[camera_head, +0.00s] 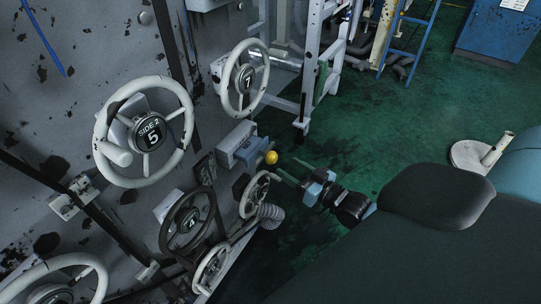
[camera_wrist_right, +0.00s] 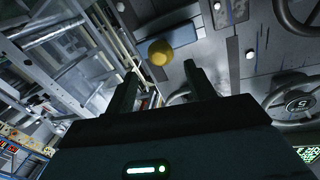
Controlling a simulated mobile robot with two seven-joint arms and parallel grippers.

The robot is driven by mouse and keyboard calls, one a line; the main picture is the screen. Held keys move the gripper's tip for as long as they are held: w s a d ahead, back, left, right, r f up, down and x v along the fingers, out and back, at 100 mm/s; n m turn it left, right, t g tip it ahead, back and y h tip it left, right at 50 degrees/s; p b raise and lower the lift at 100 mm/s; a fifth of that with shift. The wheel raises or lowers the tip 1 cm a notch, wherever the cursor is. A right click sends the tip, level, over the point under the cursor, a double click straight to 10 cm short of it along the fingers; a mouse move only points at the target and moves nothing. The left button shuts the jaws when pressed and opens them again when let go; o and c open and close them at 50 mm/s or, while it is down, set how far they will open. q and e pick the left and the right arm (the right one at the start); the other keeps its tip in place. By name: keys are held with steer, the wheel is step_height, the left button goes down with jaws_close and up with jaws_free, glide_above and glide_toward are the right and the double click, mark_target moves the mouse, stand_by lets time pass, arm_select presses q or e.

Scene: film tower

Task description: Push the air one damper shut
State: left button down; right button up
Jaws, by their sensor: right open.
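A yellow ball knob (camera_head: 271,157) sticks out from a grey box (camera_head: 238,143) on the machine's panel; I cannot read a label naming it as the air one damper. In the right wrist view the knob (camera_wrist_right: 160,52) is just beyond the fingertips, between their lines, with a bluish bar (camera_wrist_right: 183,36) behind it. My right gripper (camera_head: 291,168) is open and empty. Its fingers point at the panel, just to the right of the knob, and appear apart from it. The knob's shaft is mostly hidden. My left gripper is not in view.
White handwheels marked 5 (camera_head: 150,133) and 7 (camera_head: 246,78) stand out from the panel above the knob. A dark handwheel (camera_head: 188,221) and a smaller pale one (camera_head: 255,194) sit below. A white frame (camera_head: 310,65) rises behind. The green floor (camera_head: 400,130) at right is mostly clear.

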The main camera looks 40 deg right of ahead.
mark_target(261, 151)
steer(key=shift+w+a, duration=0.3)
steer(key=shift+w, duration=0.95)
steer(key=shift+w+a, duration=0.25)
steer(key=shift+w, duration=1)
steer(key=shift+w+a, duration=0.3)
steer(key=shift+w, duration=0.95)
steer(key=shift+c, duration=0.2)
jaws_close()
steer(key=shift+w+a+f+b, duration=0.15)
steer(key=shift+w+a, duration=0.25)
steer(key=shift+w, duration=0.55)
steer(key=shift+w+a+r+b, duration=0.15)
steer(key=shift+w+a, duration=0.25)
steer(key=shift+w, duration=0.55)
steer(key=shift+s, duration=0.1)
steer(key=shift+o, duration=0.2)
jaws_free()
steer(key=shift+s+d, duration=0.1)
